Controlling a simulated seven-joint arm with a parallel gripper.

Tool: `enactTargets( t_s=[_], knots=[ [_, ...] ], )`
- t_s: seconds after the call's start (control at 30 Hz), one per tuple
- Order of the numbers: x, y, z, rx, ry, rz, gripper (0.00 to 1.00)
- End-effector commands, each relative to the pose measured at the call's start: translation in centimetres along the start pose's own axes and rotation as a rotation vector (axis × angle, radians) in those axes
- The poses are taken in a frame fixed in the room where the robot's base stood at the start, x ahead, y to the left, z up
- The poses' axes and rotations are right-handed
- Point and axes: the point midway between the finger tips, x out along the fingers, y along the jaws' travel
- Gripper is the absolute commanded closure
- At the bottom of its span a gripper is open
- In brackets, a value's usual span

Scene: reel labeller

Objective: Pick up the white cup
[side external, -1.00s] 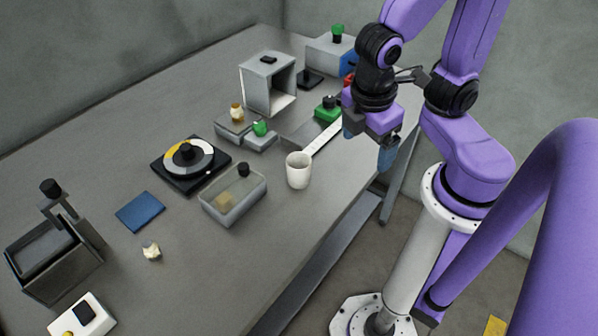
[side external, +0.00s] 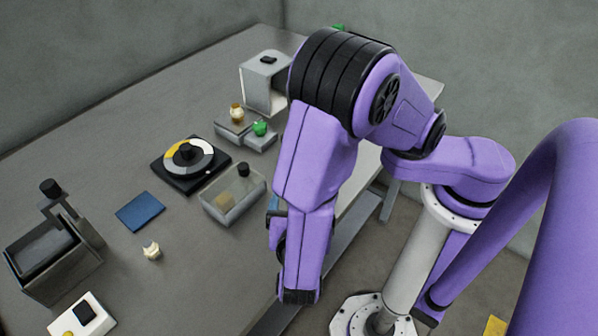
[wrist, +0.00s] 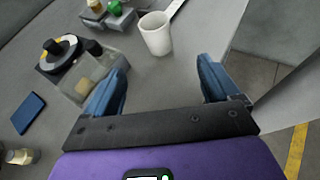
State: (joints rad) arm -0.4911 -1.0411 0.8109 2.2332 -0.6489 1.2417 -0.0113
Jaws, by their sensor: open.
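The white cup (wrist: 155,34) stands upright on the grey table in the wrist view, beyond my fingertips and roughly between them. In the side view the cup is hidden behind my arm. My gripper (wrist: 165,80) is open, with its two blue fingers spread wide and nothing between them. The cup is apart from both fingers. In the side view my gripper is mostly hidden by my arm.
A clear bin (side external: 234,196) with a dark knob stands left of the cup, close to my left finger in the wrist view. A round dial device (side external: 188,162), a blue pad (side external: 140,211) and a small pale object (side external: 151,250) lie farther left. The table's edge runs near my right finger.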

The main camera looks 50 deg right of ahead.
Motion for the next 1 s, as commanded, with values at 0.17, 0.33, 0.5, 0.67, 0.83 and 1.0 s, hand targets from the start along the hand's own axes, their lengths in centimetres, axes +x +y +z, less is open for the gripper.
enactTargets(
  t_s=[0.17,0.33,0.5,0.67,0.83,1.0],
  knots=[
    [1.0,0.1,-0.2,-0.014,-0.019,0.011,0.11],
    [4.0,0.1,-0.1,-0.015,-0.019,0.008,0.11],
    [7.2,0.1,-0.1,-0.014,-0.016,0.008,0.11],
    [10.0,0.1,-0.1,-0.014,-0.015,0.007,0.11],
    [11.8,0.2,-0.1,-0.012,-0.015,0.01,0.11],
    [12.6,0.3,-0.1,-0.013,-0.014,0.01,0.11]
  ],
)
